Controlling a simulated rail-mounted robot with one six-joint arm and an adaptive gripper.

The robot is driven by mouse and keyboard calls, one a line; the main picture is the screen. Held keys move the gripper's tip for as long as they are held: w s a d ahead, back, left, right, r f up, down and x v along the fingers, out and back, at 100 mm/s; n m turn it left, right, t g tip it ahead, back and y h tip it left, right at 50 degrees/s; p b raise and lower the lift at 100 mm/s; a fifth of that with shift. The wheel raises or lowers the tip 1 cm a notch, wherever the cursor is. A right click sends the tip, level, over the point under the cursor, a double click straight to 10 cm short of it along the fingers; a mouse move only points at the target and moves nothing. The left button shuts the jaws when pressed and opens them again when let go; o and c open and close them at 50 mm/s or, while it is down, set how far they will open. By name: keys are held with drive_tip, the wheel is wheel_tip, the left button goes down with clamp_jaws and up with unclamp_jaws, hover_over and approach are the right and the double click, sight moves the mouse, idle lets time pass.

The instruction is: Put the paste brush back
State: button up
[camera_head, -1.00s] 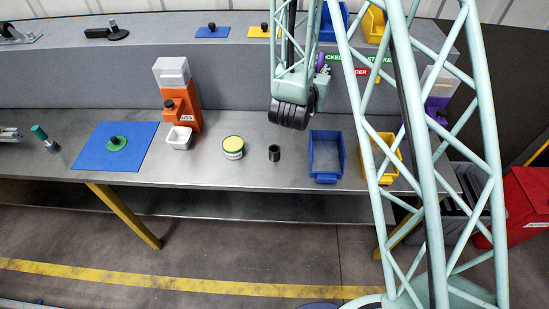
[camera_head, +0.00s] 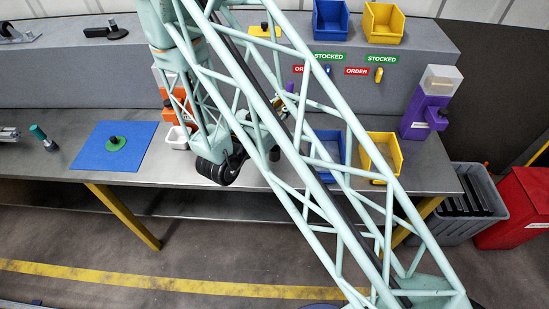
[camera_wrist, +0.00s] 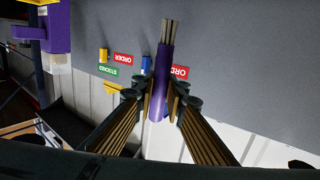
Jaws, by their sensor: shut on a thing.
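My gripper (camera_wrist: 161,98) is shut on the paste brush (camera_wrist: 161,75), a slim purple handle with several thin grey strands at its end. In the wrist view the brush stands between the fingers, strands toward the top of the picture. In the head view my gripper (camera_head: 279,106) shows only in part through the arm's lattice, in front of the grey riser and above the bench, with a bit of purple beside it. A small black cup (camera_head: 274,153) on the bench below is partly covered by my arm. The paste tin is hidden behind my arm.
A blue bin (camera_head: 327,150) and a yellow bin (camera_head: 390,150) stand to the right on the bench. A blue mat (camera_head: 90,150) with a green disc lies left. A white tray (camera_head: 178,138) and orange dispenser are partly covered. A purple dispenser (camera_head: 425,110) stands far right.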

drive_tip(key=s+a+f+m+h, duration=0.1)
drive_tip(key=s+a, duration=0.3)
drive_tip(key=s, duration=0.3)
drive_tip(key=shift+s+a+f+h, duration=0.15)
drive_tip(key=shift+a+f+h, duration=0.05)
drive_tip(key=shift+a+h, duration=0.2)
drive_tip(key=shift+f, duration=0.15)
drive_tip(key=shift+f+b, duration=0.4)
drive_tip(key=shift+f, duration=2.4)
drive_tip(key=shift+f, duration=0.1)
drive_tip(key=shift+f, duration=2)
drive_tip(key=shift+f+b, duration=0.15)
drive_tip(key=shift+b, duration=0.15)
drive_tip(key=o, duration=0.8)
drive_tip(key=shift+o, duration=0.2)
drive_tip(key=shift+r, duration=0.2)
